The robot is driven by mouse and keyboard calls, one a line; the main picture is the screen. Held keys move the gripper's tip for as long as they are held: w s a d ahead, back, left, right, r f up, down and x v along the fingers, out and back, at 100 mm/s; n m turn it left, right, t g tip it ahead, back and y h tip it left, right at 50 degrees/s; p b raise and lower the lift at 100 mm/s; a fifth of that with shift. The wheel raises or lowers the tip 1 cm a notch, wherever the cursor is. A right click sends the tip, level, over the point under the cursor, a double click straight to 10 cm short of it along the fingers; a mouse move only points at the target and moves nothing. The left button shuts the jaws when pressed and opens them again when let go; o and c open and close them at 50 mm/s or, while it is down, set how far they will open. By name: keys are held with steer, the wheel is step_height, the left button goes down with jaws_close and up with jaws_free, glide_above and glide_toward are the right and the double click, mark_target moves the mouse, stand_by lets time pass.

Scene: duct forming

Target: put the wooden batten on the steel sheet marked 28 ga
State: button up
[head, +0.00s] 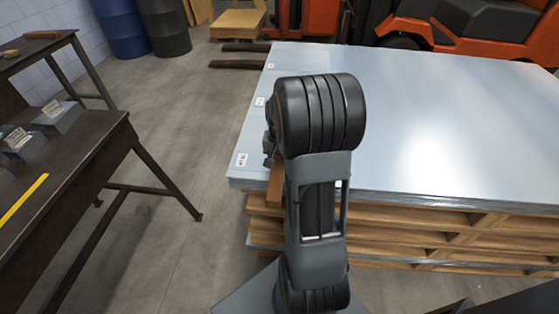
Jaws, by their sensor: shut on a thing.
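My gripper (269,148) is mostly hidden behind my own arm, at the left edge of the near sheet area. It is shut on the wooden batten (275,180), an orange-brown strip of which only a short piece shows beside my arm. The batten is by the left end of the steel sheets; whether it touches them I cannot tell. The steel sheet surface (440,120) is pale, shiny and flat on top of a stack. Small white labels (241,160) lie along its left edge, near, middle and far; their print is too small to read.
Wooden pallets (400,235) hold up the sheets. A dark workbench (85,150) with grey blocks (57,117) and a yellow strip (22,198) stands at left. Drums (163,28) and orange forklifts (480,30) are behind. The floor between bench and stack is clear.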

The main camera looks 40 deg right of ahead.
steer(key=shift+f, duration=0.35)
steer(key=shift+f, duration=0.2)
steer(key=o, duration=1)
steer(key=shift+o, duration=0.2)
